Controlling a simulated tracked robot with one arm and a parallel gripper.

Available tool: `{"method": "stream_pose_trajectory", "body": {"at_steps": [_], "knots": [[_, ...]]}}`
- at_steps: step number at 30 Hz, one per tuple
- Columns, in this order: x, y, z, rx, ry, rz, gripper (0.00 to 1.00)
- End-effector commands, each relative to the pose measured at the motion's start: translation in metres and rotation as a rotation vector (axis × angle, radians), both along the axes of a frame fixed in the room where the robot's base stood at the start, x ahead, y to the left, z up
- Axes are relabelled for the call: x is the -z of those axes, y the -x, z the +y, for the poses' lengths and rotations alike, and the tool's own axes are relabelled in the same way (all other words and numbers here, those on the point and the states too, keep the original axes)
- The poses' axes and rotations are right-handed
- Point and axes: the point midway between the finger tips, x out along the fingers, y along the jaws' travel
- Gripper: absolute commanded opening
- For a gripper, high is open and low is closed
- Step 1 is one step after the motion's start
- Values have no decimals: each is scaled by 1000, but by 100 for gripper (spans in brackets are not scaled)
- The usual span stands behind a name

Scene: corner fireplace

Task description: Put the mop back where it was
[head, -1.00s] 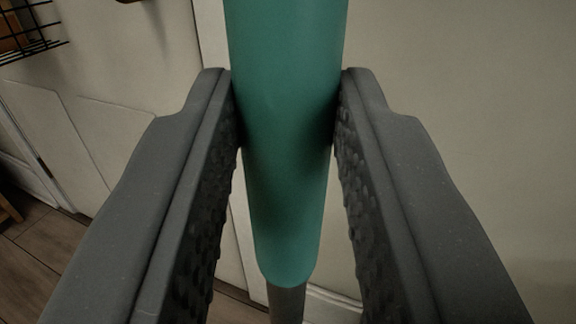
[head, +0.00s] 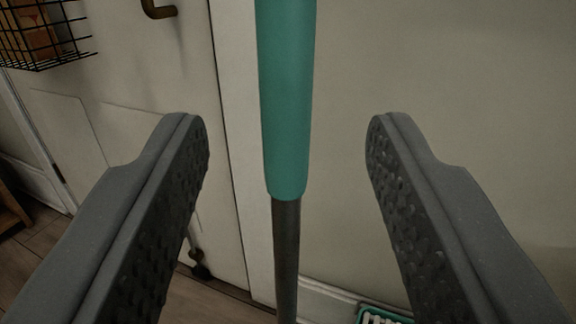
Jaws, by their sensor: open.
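The mop (head: 287,105) stands nearly upright in the middle of the head view, with a green grip above a dark grey pole. Its top runs out of the picture, and its lower end is also out of view. My gripper (head: 287,140) is open, with one finger to the left of the mop and one to the right. There is a clear gap on both sides, and neither finger touches it. The mop appears to stand a little beyond the fingertips, near the wall.
A pale door (head: 150,130) with a brass handle (head: 159,10) is on the left. A black wire basket (head: 40,40) hangs at the upper left. A bare wall (head: 450,80) fills the right. A green and white item (head: 382,315) lies low near the baseboard.

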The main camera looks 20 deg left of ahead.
Motion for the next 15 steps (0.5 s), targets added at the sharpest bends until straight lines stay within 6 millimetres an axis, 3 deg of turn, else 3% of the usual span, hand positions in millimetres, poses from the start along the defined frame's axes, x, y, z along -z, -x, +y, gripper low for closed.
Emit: {"method": "stream_pose_trajectory", "body": {"at_steps": [6, 15], "knots": [[3, 29, -13, 3, 1, 3, 46], [4, 38, -16, 1, 1, 3, 46]]}}
